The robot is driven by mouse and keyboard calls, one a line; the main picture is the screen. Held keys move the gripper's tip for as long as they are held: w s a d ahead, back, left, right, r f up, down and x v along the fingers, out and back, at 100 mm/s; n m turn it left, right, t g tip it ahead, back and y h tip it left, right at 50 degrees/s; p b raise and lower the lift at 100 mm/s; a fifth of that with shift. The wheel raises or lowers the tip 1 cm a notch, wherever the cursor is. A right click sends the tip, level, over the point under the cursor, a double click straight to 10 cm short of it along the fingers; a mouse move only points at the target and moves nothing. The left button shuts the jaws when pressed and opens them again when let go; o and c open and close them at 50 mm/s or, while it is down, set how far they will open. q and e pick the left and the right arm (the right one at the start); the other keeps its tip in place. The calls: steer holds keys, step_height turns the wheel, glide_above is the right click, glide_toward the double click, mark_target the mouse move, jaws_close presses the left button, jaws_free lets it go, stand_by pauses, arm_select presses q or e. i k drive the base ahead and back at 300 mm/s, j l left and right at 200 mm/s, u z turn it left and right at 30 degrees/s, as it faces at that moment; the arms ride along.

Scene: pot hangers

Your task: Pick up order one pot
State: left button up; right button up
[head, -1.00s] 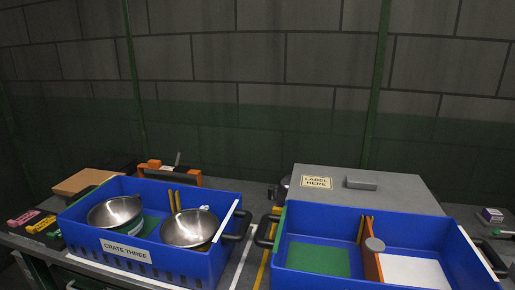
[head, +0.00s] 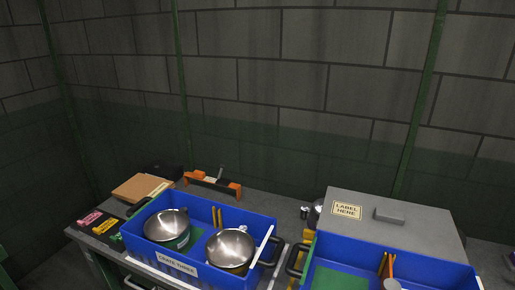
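Two shiny metal pots sit side by side in a blue crate labelled CRATE THREE (head: 257,203) in the head view. The left pot (head: 166,225) rests over a green patch of the crate floor, and the right pot (head: 230,249) stands near the crate's right wall. I cannot tell which of them is the order one pot. Part of another metal pot (head: 316,212) shows behind, beside a grey box. Neither of my grippers is in view.
A second blue crate (head: 412,262) with a green floor patch (head: 340,280) and an orange divider stands at right. Behind it is a grey box (head: 433,222) with a LABEL HERE tag (head: 346,210). Pink and yellow labels, a brown box (head: 140,187) and an orange tool (head: 212,184) lie around the left crate.

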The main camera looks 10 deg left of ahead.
mark_target(170, 229)
steer(key=i+j, duration=0.1)
steer(key=j, duration=0.4)
steer(key=i+j, duration=0.1)
steer(key=j, duration=0.4)
steer(key=i+j, duration=0.1)
steer(key=j, duration=0.4)
steer(key=i+j, duration=0.1)
steer(key=j, duration=0.4)
steer(key=i+j, duration=0.1)
steer(key=j, duration=0.4)
